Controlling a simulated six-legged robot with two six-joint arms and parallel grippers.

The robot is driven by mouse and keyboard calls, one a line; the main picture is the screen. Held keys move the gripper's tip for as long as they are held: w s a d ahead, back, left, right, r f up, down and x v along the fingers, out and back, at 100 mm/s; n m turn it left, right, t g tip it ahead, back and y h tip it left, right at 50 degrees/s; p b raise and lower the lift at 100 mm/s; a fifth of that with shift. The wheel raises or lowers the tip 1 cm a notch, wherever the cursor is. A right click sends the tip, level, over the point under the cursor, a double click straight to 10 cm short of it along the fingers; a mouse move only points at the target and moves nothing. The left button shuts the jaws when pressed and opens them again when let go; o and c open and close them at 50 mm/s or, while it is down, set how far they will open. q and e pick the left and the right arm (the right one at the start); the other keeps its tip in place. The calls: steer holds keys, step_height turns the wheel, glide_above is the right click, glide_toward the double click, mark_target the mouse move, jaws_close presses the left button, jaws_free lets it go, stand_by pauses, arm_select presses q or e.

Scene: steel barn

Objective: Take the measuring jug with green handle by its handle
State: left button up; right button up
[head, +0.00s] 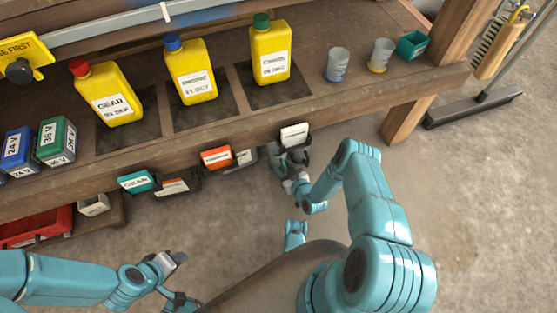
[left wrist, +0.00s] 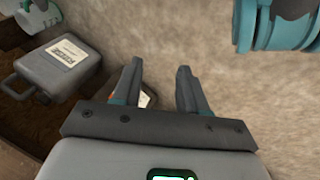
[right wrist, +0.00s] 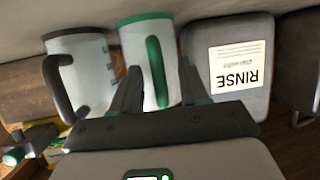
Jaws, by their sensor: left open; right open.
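The measuring jug with green handle (right wrist: 133,50) is a pale jug with a green rim, seen close in the right wrist view. Its green handle (right wrist: 157,72) faces my right gripper (right wrist: 160,72), which is open with a finger on either side of it. I cannot tell whether the fingers touch it. In the head view I cannot make out the jug; my right gripper (head: 291,165) is by the bench's front edge. My left gripper (head: 176,260) is open and empty over the floor, and it also shows in the left wrist view (left wrist: 158,75).
A similar jug with a dark handle (right wrist: 84,70) stands beside the green one. A grey container labelled RINSE (right wrist: 228,35) is on its other side. A bench (head: 340,108) carries yellow bottles (head: 190,72) and small cups. A grey case (left wrist: 62,62) lies near my left gripper.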

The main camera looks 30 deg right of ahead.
jaws_close()
steer(key=shift+r, duration=0.1)
